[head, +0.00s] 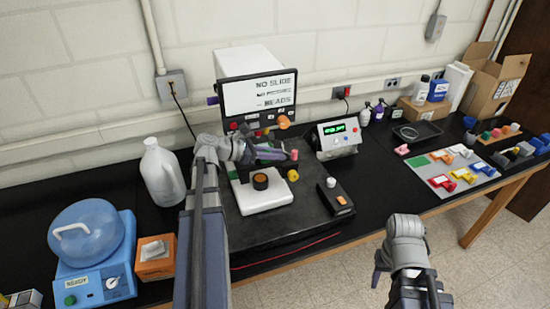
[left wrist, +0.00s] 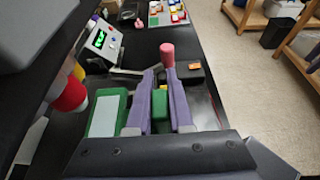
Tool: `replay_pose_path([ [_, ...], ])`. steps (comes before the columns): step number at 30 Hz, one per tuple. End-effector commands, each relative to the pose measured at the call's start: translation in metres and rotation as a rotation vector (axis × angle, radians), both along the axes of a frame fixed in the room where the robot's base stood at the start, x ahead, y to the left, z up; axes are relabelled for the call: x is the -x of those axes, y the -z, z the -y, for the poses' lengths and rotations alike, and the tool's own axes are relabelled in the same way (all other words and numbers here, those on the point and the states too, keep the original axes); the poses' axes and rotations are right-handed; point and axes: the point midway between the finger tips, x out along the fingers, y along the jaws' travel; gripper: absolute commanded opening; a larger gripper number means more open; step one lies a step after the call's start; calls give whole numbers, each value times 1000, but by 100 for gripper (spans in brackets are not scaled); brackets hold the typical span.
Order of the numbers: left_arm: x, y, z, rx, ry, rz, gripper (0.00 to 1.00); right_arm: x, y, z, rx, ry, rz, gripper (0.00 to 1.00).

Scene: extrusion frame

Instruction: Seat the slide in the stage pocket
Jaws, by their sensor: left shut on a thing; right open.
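My left gripper (head: 280,155) is above the far side of a white stage base (head: 264,198). In the left wrist view its purple fingers (left wrist: 160,78) are shut on a green part (left wrist: 160,112), which I take to be the slide's grip. A green piece with a pale panel (left wrist: 104,116) lies just left of the fingers; I cannot tell if it joins the held part. A pink knob (left wrist: 167,54) shows just beyond the fingertips. The pocket is hidden in the head view by my arm. My right gripper (head: 394,274) is open and empty, off the table's front edge.
A monitor (head: 259,96) reading "NO SLIDE" stands behind the stage. A controller (head: 338,136) and an orange-topped black box (head: 335,197) stand to the right. The black front worktop is mostly clear.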

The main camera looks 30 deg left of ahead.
Motion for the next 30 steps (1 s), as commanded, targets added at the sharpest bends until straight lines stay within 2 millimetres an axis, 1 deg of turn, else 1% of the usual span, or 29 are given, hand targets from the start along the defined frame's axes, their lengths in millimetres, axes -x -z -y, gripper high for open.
replay_pose_path([
  [1,0,13,0,0,0,0,0,0,13,0,0,-1,0,50],
  [3,1,18,-1,0,-1,0,0,0,17,0,1,-3,0,50],
  [11,1,15,-1,0,-1,0,0,0,15,0,1,-3,0,50],
  [16,1,20,-1,0,0,0,0,0,20,0,1,-4,0,50],
  [17,1,19,-1,0,0,0,22,0,19,0,1,-4,0,50],
  [24,1,18,-1,0,0,0,49,0,18,0,1,-4,0,50],
  [30,1,18,-1,0,0,0,49,0,18,0,1,-4,0,50],
])
